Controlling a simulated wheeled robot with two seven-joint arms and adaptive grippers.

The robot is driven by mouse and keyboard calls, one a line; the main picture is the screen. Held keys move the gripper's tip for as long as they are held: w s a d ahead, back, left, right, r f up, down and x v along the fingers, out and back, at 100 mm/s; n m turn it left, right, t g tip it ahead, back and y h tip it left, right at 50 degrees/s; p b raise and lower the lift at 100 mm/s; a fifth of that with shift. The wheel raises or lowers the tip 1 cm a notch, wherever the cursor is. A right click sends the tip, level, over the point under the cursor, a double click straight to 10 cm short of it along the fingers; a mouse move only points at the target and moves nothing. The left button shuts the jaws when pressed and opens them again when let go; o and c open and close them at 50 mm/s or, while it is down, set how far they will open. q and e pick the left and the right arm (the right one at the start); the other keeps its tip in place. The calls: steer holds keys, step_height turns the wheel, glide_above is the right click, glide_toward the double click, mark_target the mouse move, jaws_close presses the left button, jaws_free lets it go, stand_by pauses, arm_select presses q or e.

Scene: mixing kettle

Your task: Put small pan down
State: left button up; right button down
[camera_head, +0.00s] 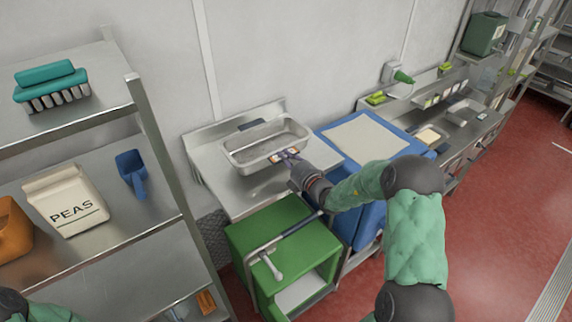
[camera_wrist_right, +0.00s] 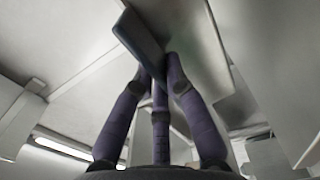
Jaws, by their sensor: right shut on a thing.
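The small pan (camera_head: 265,140), a rectangular steel pan with a dark handle on its far side, is at the steel table (camera_head: 222,180) against the wall. It looks level; I cannot tell whether it rests on the table or hangs just above it. My right gripper (camera_head: 287,156) is shut on the pan's near side. In the right wrist view my purple fingers (camera_wrist_right: 160,85) close around a dark flat handle (camera_wrist_right: 142,40) below the pale metal. The fingers partly hide the near handle in the head view. My left gripper is out of view.
A green cabinet (camera_head: 265,240) with a rail stands in front of the table. A blue unit with a pale top (camera_head: 365,138) is to its right. A shelf at left holds a PEAS bag (camera_head: 67,203), blue scoop (camera_head: 132,172) and teal brush (camera_head: 50,85).

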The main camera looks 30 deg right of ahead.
steer(key=f, duration=0.3)
steer(key=shift+w+d+f, duration=0.2)
steer(key=shift+w, duration=0.05)
steer(key=shift+s+r, duration=0.1)
steer(key=c, duration=1.3)
jaws_free()
steer(key=shift+a+f, duration=0.1)
steer(key=shift+f, duration=0.2)
steer(key=shift+r, duration=0.1)
